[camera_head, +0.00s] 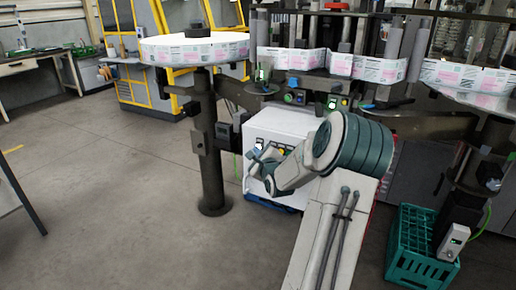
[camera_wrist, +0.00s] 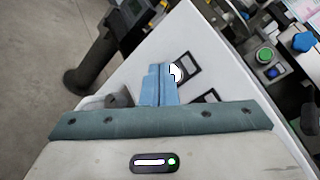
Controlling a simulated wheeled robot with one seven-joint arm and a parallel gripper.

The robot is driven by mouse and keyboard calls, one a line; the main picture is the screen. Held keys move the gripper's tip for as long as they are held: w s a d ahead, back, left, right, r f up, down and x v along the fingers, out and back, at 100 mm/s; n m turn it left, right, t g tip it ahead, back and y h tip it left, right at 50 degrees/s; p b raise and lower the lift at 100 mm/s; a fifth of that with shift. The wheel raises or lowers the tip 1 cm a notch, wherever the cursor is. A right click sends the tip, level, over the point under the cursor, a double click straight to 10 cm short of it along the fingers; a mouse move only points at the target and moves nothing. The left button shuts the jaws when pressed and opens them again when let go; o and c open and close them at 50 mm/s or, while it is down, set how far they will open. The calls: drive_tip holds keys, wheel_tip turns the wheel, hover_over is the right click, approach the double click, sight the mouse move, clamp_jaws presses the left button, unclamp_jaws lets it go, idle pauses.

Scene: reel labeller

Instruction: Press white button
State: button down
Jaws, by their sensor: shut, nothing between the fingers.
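In the head view the white button (camera_head: 258,145) shows small near the cabinet's upper left, on the white cabinet (camera_head: 268,124). My gripper (camera_wrist: 158,68) has its two blue fingers shut together and empty. In the wrist view the fingertips overlap the left edge of the button; I cannot tell whether they touch it. In the head view my gripper (camera_head: 254,157) is just below the button, close to the cabinet.
A second black plate (camera_wrist: 208,96) lies right of my fingers, partly hidden. A green button (camera_wrist: 264,54) and a blue knob (camera_wrist: 302,42) are farther right. A dark post (camera_head: 210,150) stands left of the cabinet, and a green crate (camera_head: 396,270) stands at right. Floor at left is clear.

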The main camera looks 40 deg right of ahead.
drive_tip(key=shift+w+d, duration=0.1)
drive_tip(key=shift+d, duration=0.2)
drive_tip(key=shift+a, duration=0.1)
idle(0.4)
drive_tip(key=shift+s+a, duration=0.35)
drive_tip(key=shift+a, duration=0.35)
drive_tip(key=shift+a, duration=0.15)
drive_tip(key=shift+s+a+p, duration=0.1)
drive_tip(key=shift+s+a, duration=0.2)
drive_tip(key=shift+a, duration=0.45)
drive_tip(key=shift+s+a+p, duration=0.15)
drive_tip(key=shift+s+a, duration=0.2)
drive_tip(key=shift+a, duration=0.35)
drive_tip(key=shift+s+a+p, duration=0.1)
drive_tip(key=shift+s+a, duration=0.2)
drive_tip(key=shift+a, duration=0.45)
